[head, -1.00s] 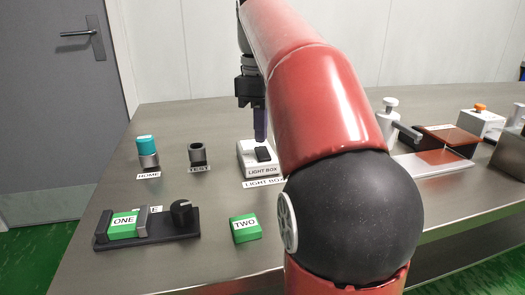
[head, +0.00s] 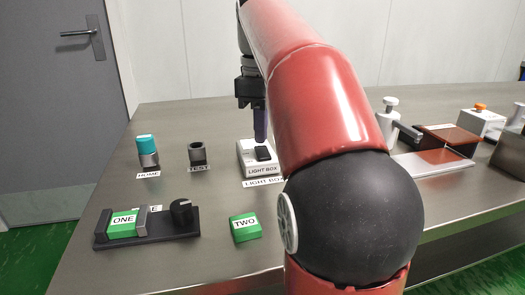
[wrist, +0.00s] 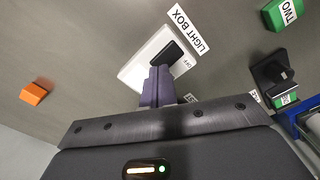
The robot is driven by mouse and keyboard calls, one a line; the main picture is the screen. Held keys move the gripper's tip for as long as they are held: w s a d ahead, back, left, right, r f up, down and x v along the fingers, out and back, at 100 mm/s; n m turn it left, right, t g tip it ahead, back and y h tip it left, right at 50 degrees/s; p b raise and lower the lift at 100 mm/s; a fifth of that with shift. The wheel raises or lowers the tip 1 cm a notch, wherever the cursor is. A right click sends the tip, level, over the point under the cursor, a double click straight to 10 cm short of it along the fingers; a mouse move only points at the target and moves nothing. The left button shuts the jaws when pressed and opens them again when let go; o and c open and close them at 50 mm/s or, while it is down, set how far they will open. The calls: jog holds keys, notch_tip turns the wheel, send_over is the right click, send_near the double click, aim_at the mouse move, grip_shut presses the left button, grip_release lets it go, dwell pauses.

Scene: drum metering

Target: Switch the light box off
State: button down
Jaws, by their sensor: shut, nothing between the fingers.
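The light box (head: 262,169) is a small white box on the table with a black rocker switch (head: 263,153) on top and a LIGHT BOX label in front. My gripper (head: 260,138) points down at the back of the box, its purple fingers shut and empty, close behind the switch. In the wrist view the fingertips (wrist: 159,70) overlap the white box (wrist: 140,66) beside the black rocker (wrist: 170,53). An OFF mark shows next to the rocker there. I cannot tell whether the tips touch the rocker, nor which way it is set.
A teal-topped cylinder (head: 148,150) stands at HOME and an empty holder (head: 197,153) at TEST. Green block ONE (head: 123,223) sits in a black fixture with a knob (head: 182,213); green block TWO (head: 245,227) lies right of it.

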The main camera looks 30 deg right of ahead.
aim_at(261, 147)
jog(key=shift+f+b, duration=0.55)
jog(key=shift+f, duration=0.3)
dwell(0.3)
notch_tip(261, 147, up, 5)
jog(key=p, duration=0.4)
jog(key=shift+r+p, duration=0.1)
jog(key=shift+p, duration=0.3)
jog(key=shift+r, duration=0.95)
